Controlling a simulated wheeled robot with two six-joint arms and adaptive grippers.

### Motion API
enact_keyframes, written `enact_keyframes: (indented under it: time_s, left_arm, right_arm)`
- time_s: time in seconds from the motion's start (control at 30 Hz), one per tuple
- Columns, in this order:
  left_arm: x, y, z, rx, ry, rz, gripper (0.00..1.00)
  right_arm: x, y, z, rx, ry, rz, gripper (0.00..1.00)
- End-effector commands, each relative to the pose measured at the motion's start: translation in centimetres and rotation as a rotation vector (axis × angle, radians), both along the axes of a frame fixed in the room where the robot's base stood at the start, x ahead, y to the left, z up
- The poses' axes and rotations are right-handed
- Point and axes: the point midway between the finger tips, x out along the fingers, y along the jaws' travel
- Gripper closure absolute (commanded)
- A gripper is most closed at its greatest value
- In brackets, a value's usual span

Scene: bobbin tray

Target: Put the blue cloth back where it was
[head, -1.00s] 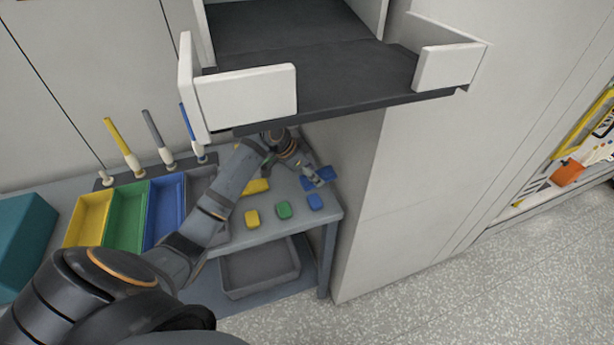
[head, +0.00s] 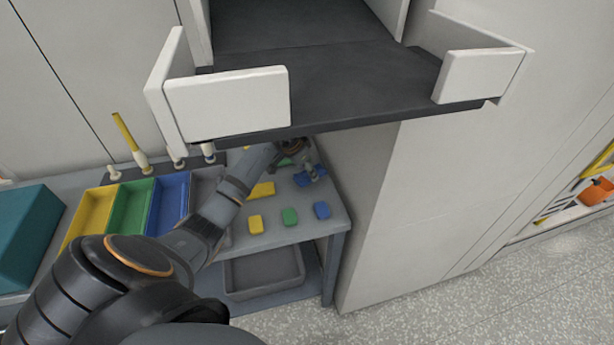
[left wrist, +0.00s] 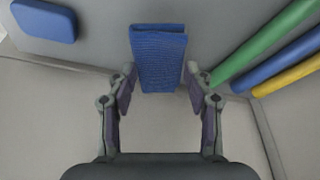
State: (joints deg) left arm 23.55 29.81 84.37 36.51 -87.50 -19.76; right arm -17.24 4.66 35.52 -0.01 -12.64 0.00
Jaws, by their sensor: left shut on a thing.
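The blue cloth (head: 303,182) is at the right part of the grey table, by the tall cabinet wall. I cannot tell if the cloth touches the table. A yellow cloth (head: 262,190) lies to its left, and part of a green one (head: 287,161) shows behind my arm. My right gripper is not in view.
Yellow (head: 255,224), green (head: 290,216) and blue (head: 322,210) blocks lie along the table's front. Yellow, green and blue bins (head: 170,205) stand left of my arm. The shelf (head: 228,100) overhangs the table. A grey bin (head: 264,272) sits underneath.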

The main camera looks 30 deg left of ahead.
Motion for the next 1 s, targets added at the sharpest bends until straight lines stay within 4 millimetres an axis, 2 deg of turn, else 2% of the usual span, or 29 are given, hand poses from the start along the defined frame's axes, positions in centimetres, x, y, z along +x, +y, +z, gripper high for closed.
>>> enact_keyframes:
  time_s: [0.03, 0.13, 0.37, 0.4, 0.57, 0.87, 1.0]
  left_arm:
    - [-0.1, -0.1, -1.1, -0.001, 0.004, 0.0, 0.73]
    - [0.0, 0.0, -2.5, -0.001, 0.001, 0.001, 0.73]
    - [-0.1, 0.0, -3.1, 0.0, 0.002, -0.001, 0.73]
    - [-0.1, 0.0, -3.1, 0.0, 0.002, 0.0, 0.47]
    - [-0.1, 0.0, -3.1, 0.0, 0.001, -0.001, 0.25]
    - [0.0, 0.0, -2.9, 0.0, 0.0, -0.001, 0.25]
    - [-0.5, 0.3, -1.6, 0.004, -0.002, 0.0, 0.25]
  right_arm:
    - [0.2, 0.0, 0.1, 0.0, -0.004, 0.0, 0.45]
    - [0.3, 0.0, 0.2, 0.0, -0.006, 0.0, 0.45]
    - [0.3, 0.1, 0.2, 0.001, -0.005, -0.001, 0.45]
    - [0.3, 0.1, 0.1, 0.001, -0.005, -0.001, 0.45]
    - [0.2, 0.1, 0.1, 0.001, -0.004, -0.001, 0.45]
    - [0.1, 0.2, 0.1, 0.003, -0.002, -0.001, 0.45]
    - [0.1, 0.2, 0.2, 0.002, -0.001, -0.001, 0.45]
